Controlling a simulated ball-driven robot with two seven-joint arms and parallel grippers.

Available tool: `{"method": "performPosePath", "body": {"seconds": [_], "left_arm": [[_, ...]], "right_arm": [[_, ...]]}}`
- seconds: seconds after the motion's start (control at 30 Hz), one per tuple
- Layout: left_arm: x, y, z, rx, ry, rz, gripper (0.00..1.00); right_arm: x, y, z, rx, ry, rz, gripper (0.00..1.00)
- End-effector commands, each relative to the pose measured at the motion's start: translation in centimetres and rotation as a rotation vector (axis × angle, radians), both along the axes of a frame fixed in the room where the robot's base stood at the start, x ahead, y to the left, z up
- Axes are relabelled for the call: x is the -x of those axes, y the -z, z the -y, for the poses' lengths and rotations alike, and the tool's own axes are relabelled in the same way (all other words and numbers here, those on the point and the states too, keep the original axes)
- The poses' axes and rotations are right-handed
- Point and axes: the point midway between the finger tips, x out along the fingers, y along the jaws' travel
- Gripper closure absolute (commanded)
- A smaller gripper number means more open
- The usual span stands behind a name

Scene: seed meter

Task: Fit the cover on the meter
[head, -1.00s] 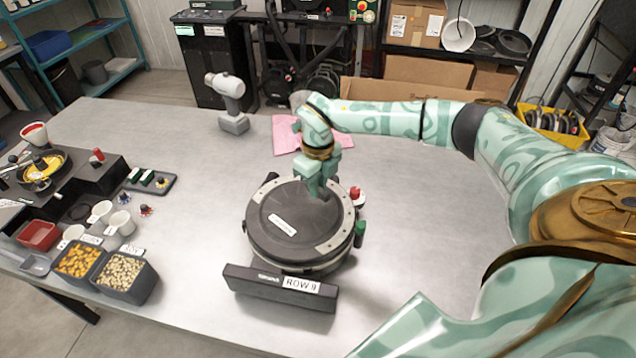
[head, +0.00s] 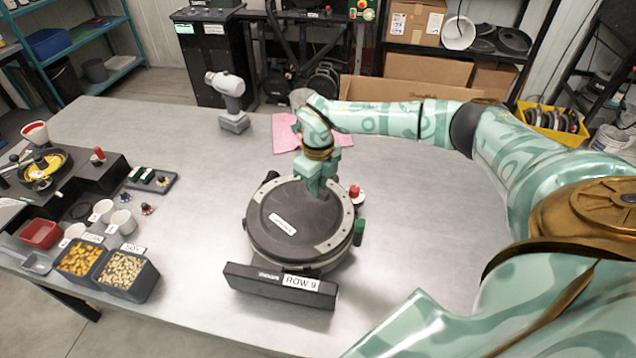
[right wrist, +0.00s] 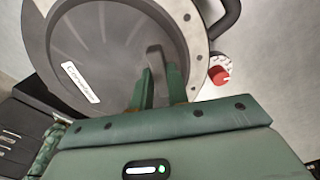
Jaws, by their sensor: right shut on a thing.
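The round dark cover (head: 278,232) lies over the seed meter (head: 333,225), whose pale ring rim shows around its right side. The cover looks flat on the meter; whether it is fully seated I cannot tell. My right gripper (head: 318,190) is at the cover's far right part. In the right wrist view my right gripper (right wrist: 160,85) is shut on a raised grip of the cover (right wrist: 95,45). My left gripper is not in view.
A ROW 9 plate (head: 280,287) stands at the meter's front. A red knob (head: 355,192) and green knob (head: 359,232) sit at its right. Seed bins (head: 125,275) and cups are left. A cordless drill (head: 232,100) and pink cloth (head: 284,133) are behind. Table right is clear.

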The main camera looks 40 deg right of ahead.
Motion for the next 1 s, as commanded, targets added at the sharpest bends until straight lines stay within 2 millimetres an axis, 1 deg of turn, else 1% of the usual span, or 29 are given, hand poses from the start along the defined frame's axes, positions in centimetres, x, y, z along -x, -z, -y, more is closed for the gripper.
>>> {"method": "performPosePath", "body": {"seconds": [0.43,0.47,0.5,0.53,0.57,0.73,0.8,1.0], "left_arm": [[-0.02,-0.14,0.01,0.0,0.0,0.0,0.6],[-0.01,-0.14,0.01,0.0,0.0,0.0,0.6],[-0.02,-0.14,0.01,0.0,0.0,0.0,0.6],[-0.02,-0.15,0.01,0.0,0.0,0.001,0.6],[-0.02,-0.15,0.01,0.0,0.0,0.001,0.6],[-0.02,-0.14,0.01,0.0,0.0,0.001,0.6],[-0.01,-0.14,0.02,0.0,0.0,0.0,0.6],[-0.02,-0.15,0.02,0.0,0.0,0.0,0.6]], "right_arm": [[0.01,0.07,-0.08,-0.001,-0.001,0.0,1.0],[0.01,0.06,-0.07,-0.001,-0.001,0.0,0.81],[0.01,0.06,-0.07,-0.001,-0.001,0.0,0.7],[0.01,0.06,-0.07,-0.001,-0.001,0.0,0.62],[0.01,0.06,-0.07,-0.001,-0.001,0.0,0.58],[0.02,0.07,-0.06,0.0,-0.001,0.0,0.58],[0.06,0.12,-0.04,0.0,-0.001,-0.001,0.62],[0.05,0.1,-0.03,0.0,-0.001,-0.001,0.62]]}}
